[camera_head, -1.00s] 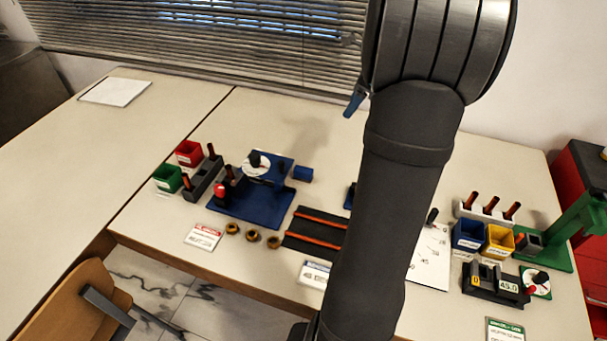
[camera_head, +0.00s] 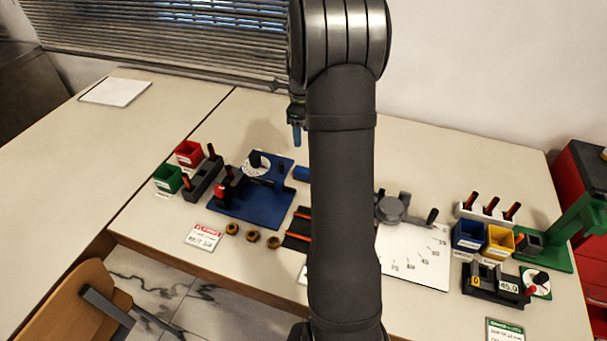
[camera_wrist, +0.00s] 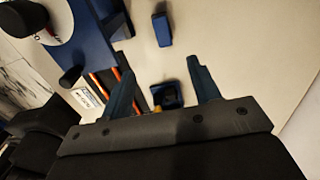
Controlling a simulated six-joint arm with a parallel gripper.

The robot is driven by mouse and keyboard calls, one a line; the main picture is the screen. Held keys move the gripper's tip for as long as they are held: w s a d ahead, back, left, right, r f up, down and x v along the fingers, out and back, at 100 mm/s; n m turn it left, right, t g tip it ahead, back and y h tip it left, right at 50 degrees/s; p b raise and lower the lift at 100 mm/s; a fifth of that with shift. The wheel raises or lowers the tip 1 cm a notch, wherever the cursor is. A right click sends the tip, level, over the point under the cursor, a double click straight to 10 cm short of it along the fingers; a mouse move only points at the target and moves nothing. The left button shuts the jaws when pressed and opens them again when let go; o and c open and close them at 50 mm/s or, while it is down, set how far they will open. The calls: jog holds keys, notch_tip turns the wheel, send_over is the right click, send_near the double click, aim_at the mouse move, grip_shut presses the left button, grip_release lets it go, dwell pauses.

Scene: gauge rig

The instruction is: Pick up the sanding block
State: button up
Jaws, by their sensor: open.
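A small blue block (camera_head: 301,173), which seems to be the sanding block, lies on the table just right of the blue fixture plate. My arm partly hides it in the head view. In the wrist view the blue block (camera_wrist: 162,30) lies beyond the fingertips, apart from them. My gripper (camera_wrist: 160,70) is open and empty, its two blue fingers spread wide. In the head view my gripper (camera_head: 297,134) hangs above the table, with the block below it in the picture.
The blue fixture plate (camera_head: 240,205) with a dial stands left of the block. A small blue open-topped holder (camera_wrist: 170,94) shows between the fingers. A dark mat with orange rails (camera_head: 298,232) lies in front. Bare table (camera_head: 240,125) extends behind.

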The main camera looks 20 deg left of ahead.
notch_tip(320, 180, down, 12)
jog(key=shift+r, duration=0.2)
jog(key=shift+w+d+f, duration=0.1)
jog(key=shift+w+f, duration=0.05)
jog(key=shift+f, duration=1.2)
jog(key=shift+w+d+f, duration=0.1)
jog(key=shift+f, duration=1.25)
jog(key=c, duration=1.1)
